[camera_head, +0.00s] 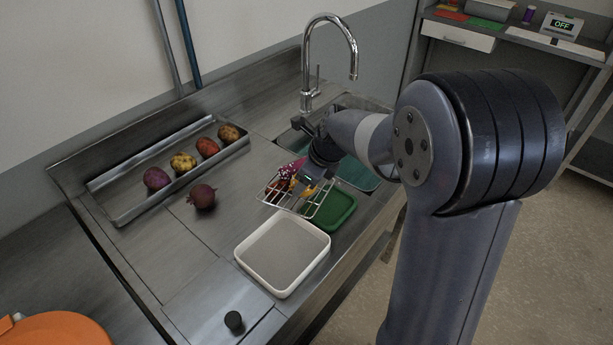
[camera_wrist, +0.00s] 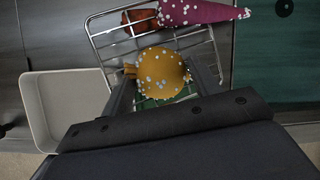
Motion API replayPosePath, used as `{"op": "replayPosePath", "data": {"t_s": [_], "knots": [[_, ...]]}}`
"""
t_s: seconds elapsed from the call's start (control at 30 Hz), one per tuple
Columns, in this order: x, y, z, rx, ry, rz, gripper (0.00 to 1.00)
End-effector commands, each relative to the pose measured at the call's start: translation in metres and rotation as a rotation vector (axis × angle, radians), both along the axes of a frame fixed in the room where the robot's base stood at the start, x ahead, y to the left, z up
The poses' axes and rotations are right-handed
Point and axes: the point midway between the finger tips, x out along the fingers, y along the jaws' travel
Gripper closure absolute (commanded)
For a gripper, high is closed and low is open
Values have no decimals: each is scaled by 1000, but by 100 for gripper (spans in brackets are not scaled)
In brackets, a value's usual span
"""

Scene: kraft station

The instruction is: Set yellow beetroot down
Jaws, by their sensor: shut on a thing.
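The yellow beetroot (camera_wrist: 162,72) is round and dotted with white specks, with a brownish stub at its left. My gripper (camera_wrist: 164,84) is shut on it, one finger on each side. In the wrist view the beetroot is over the near part of the wire rack (camera_wrist: 103,42); I cannot tell whether it touches the wires. In the head view my gripper (camera_head: 317,176) is low over the rack (camera_head: 268,197), and the beetroot is mostly hidden.
A green tray (camera_head: 343,217) sits under and beside the rack. An empty white tray (camera_head: 242,260) is in front. A dark beetroot (camera_head: 202,196) lies on the counter by a steel trough (camera_head: 120,215) with several vegetables. The sink (camera_head: 362,178) and tall faucet (camera_head: 309,75) are behind.

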Motion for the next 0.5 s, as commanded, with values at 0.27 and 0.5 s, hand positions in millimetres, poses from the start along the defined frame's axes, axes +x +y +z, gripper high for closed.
{"op": "replayPosePath", "data": {"t_s": [0.27,0.5], "knots": [[0,0,-1,0,0,0,24],[0,0,-1,0,0,0,19]]}}
